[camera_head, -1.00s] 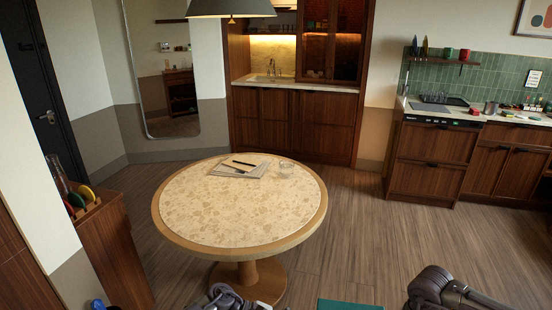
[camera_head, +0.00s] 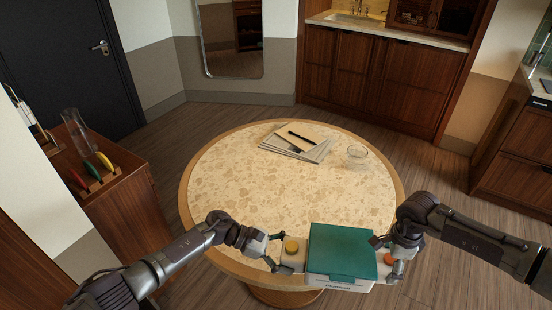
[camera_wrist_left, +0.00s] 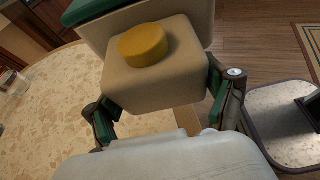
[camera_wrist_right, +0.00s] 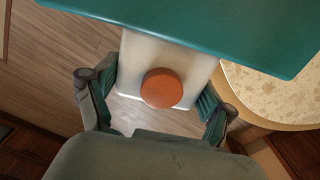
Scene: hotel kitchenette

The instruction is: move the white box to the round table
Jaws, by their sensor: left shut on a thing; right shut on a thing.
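The white box (camera_head: 342,252) has a teal lid and a light end block on each side. The left block has a yellow knob (camera_head: 291,247) and the right block an orange knob (camera_head: 388,260). My left gripper (camera_head: 275,252) is shut on the left block, its fingers on either side in the left wrist view (camera_wrist_left: 165,85). My right gripper (camera_head: 385,258) is shut on the right block, also seen in the right wrist view (camera_wrist_right: 160,105). The box looks level, in front of the near edge of the round table (camera_head: 240,190) and partly overlapping it in the head view.
On the table's far side lie papers with a pen (camera_head: 297,142) and a glass bowl (camera_head: 357,155). The tabletop's middle and left are clear. A wooden cabinet (camera_head: 125,205) with a glass vase and coloured items stands at left. Kitchen cabinets (camera_head: 380,75) stand behind.

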